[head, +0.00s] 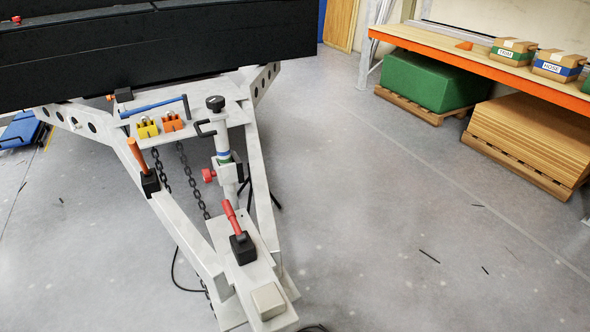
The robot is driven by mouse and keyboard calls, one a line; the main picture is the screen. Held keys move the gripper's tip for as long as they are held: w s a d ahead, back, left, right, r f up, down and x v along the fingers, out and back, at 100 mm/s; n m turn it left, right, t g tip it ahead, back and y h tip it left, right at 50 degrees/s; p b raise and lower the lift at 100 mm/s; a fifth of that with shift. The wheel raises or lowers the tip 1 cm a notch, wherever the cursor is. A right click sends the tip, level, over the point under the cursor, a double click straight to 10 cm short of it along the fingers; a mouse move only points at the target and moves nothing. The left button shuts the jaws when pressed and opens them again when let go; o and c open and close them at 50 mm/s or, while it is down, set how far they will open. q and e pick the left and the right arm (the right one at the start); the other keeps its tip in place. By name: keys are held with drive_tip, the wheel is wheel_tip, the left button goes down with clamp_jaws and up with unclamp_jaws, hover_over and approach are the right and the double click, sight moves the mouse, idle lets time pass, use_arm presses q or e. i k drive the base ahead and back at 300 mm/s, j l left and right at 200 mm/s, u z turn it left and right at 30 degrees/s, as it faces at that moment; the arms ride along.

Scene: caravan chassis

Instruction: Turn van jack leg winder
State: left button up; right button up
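A white upright jack post (226,165) with blue and green bands stands inside the A-shaped drawbar in the head view. A black crank handle (206,128) juts from its upper part, and a round black knob (215,103) sits on top. A red knob (208,175) sticks out from the post's left side. The foot of the post is hidden behind the frame. I cannot tell which way the crank is turned. Neither of my grippers shows in this view.
The white drawbar frame (185,225) carries a red-handled lever (231,217), an orange-handled lever (138,155), a blue bar (152,106) and yellow and orange padlocks (147,128). Chains hang inside it. Grey floor (400,220) at right is mostly clear, before a shelf (480,62).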

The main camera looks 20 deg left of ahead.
sight(215, 102)
drive_tip(key=i+j, duration=0.1)
drive_tip(key=j, duration=0.35)
drive_tip(key=i+j, duration=0.15)
drive_tip(key=j, duration=0.25)
drive_tip(key=i+j+u, duration=0.1)
drive_tip(key=j, duration=0.35)
drive_tip(key=i+j, duration=0.15)
drive_tip(key=j, duration=0.3)
drive_tip(key=i+j, duration=0.1)
drive_tip(key=j, duration=0.3)
drive_tip(key=i+j, duration=0.15)
drive_tip(key=j, duration=0.3)
drive_tip(key=k+z, duration=0.15)
drive_tip(key=k, duration=0.2)
